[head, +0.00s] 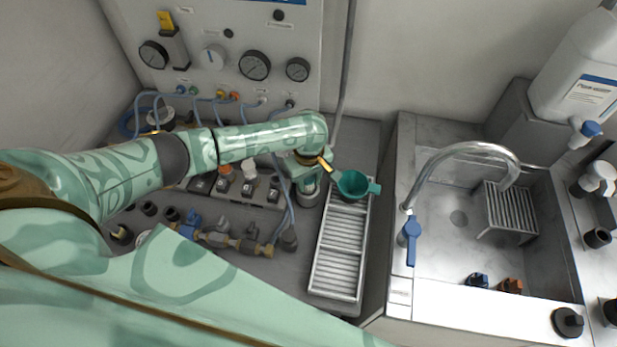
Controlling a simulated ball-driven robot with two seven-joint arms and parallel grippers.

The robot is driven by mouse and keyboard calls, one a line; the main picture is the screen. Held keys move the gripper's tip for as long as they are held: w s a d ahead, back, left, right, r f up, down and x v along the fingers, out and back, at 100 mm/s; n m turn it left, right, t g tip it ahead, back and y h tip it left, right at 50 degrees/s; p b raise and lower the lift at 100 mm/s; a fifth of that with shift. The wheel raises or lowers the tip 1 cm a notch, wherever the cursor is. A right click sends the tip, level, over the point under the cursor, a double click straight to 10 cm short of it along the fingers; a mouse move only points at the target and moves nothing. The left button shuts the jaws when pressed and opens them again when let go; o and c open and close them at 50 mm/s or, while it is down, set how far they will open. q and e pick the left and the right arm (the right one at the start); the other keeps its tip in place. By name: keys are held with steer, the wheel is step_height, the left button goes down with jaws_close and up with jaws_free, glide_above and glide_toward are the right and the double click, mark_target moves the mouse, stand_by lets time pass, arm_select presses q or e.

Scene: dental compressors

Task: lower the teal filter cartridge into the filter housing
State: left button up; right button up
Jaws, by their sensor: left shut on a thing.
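My left gripper (308,172) points down near the middle of the view and is shut on the teal filter cartridge (309,185), a small upright cylinder mostly hidden by the hand. The filter housing (308,200) looks like the short grey metal cylinder directly below it. The cartridge's lower end lines up with the housing's mouth, but I cannot tell how far it is inside. My right gripper is not in view.
A teal cup with side tabs (352,184) sits close on the right, at the top of a white slatted rack (338,250). Blue hoses (288,205), valves (225,240) and gauges (255,65) crowd the left and back. A sink (450,255) lies right.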

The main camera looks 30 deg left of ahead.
arm_select(q)
steer(key=shift+f, duration=0.2)
steer(key=o, duration=1.1)
step_height(320, 180, up, 16)
steer(key=p, duration=0.7)
steer(key=shift+r, duration=0.2)
